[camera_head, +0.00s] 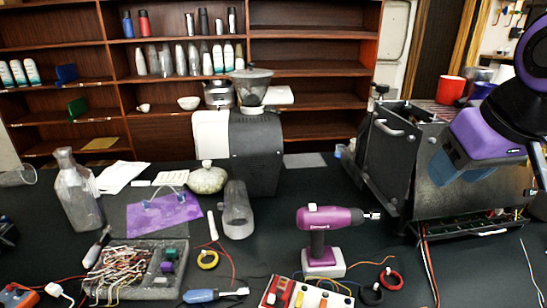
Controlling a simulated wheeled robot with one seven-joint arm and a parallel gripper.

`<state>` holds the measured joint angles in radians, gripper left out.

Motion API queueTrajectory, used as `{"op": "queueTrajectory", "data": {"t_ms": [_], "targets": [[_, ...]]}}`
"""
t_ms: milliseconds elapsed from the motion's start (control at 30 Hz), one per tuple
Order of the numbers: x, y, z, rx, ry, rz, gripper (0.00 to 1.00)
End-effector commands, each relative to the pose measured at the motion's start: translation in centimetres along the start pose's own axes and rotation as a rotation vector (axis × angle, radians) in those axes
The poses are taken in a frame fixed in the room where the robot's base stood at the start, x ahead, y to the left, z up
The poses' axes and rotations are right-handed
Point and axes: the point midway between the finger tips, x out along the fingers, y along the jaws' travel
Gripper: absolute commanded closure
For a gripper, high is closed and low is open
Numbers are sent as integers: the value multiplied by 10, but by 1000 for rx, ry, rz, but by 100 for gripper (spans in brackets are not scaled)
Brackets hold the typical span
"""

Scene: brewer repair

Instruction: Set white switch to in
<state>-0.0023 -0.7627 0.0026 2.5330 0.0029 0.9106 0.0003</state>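A small red-edged white panel (306,293) with a row of coloured switches lies at the bottom edge of the picture, partly cut off. Yellow, orange and red pieces show on it. I cannot make out for certain which piece is the white switch, or its position. My gripper (462,172) hangs at the upper right, at the end of my purple and black arm, in front of the opened brewer housing (398,150). It is well away from the panel. Its blue tips are too unclear to show whether it is open or shut. I see nothing held in it.
A purple power drill (327,235) stands just behind the panel. A grinder (253,140) and a clear cylinder (237,212) stand farther back. Loose wires cross the black table.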

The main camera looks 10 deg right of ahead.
Motion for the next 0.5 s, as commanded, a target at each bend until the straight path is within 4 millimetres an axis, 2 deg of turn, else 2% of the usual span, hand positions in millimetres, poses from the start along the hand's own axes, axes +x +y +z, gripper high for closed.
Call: {"op": "queueTrajectory", "data": {"t_ms": [167,500], "targets": [[6,-8,-15,-117,-42,-7,55],[36,-43,-67,-567,-177,-64,55]]}}
